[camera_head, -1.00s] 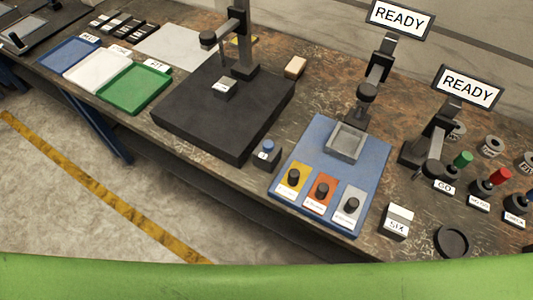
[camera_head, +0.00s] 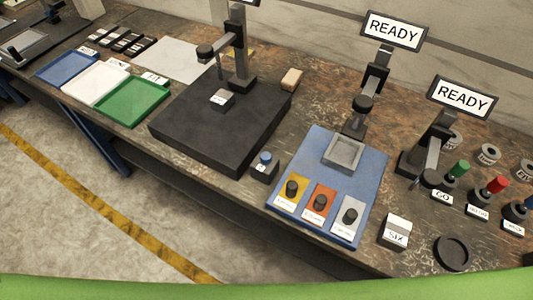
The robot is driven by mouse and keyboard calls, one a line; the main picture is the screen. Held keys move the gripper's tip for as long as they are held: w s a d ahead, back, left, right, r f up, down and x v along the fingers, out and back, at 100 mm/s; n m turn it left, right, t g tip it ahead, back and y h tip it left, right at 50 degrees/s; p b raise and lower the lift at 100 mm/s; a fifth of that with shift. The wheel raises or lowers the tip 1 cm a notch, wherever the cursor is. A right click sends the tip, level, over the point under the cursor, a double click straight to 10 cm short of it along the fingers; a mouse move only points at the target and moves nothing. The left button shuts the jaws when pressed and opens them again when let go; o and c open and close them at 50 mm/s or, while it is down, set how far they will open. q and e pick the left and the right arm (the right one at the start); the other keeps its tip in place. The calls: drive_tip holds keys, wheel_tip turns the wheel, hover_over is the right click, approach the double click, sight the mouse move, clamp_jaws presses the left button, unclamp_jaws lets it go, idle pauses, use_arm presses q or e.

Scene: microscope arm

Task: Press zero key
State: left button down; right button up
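A small dark box with a blue round button (camera_head: 265,158) stands at the front edge of the bench, between a black granite-like plate (camera_head: 190,135) and a blue panel. Its white label is too small to read surely, so I cannot tell whether it is the zero key. The blue panel (camera_head: 372,170) carries a grey square tray (camera_head: 344,152) and three dark knobs on yellow (camera_head: 292,188), orange (camera_head: 320,202) and grey (camera_head: 350,215) plates with unreadable labels. Neither of my grippers is in view.
A stand (camera_head: 239,60) rises from the black plate, holding a probe over a small block (camera_head: 221,97). Two READY signs (camera_head: 394,31) (camera_head: 462,97) stand behind. Right: a SIX block (camera_head: 394,231), black ring (camera_head: 453,253), green GO knob (camera_head: 460,167). Left: blue, white, green (camera_head: 134,102) trays.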

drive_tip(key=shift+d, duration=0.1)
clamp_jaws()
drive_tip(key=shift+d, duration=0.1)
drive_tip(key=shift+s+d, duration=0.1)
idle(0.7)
